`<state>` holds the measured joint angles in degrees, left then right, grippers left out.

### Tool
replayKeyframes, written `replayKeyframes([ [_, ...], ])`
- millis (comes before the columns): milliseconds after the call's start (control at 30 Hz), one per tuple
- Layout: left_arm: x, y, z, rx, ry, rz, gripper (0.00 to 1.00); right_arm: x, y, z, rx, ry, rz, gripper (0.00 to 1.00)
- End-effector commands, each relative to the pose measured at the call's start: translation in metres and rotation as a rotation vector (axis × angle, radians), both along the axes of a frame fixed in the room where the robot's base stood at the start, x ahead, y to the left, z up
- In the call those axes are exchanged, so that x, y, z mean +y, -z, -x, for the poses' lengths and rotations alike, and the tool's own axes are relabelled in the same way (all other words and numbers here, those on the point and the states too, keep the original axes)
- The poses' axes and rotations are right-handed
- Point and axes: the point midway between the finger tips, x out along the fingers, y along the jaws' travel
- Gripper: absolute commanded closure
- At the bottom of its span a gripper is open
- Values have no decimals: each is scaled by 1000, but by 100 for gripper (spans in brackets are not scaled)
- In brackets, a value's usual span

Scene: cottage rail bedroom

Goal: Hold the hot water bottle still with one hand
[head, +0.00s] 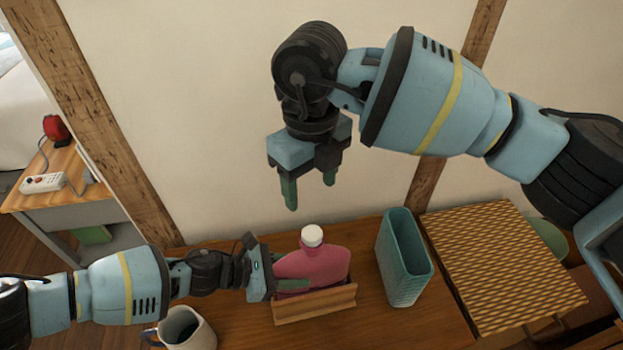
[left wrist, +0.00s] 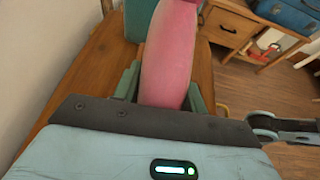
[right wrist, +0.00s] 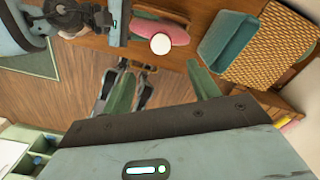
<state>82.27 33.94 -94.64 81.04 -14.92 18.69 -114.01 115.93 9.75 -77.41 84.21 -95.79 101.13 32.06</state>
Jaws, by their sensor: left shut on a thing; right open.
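The hot water bottle (head: 318,262) is pink with a white cap (head: 312,236). It stands upright in a low wooden holder (head: 318,304) on the wooden table. My left gripper (head: 290,286) comes in from the left and is shut on the bottle's side. In the left wrist view the pink bottle (left wrist: 168,60) sits between the green fingers. My right gripper (head: 310,195) is open and empty, raised above and behind the bottle, fingers pointing down. In the right wrist view the bottle (right wrist: 165,28) shows beyond its spread fingers (right wrist: 162,90).
A teal open container (head: 403,258) stands right of the bottle. A woven-topped box (head: 505,262) is farther right. A mug (head: 185,328) with dark contents stands at the front left, near my left arm. The wall is behind the table.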

Motion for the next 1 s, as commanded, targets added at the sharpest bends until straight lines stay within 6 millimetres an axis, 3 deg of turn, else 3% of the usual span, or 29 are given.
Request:
replayKeyframes([
  [567,-1,1,2,4,3,2,100,-1,6,0,3,-31,3,40],
  [1000,-1,1,2,3,3,1,100,-1,74,0,4,-29,3,40],
])
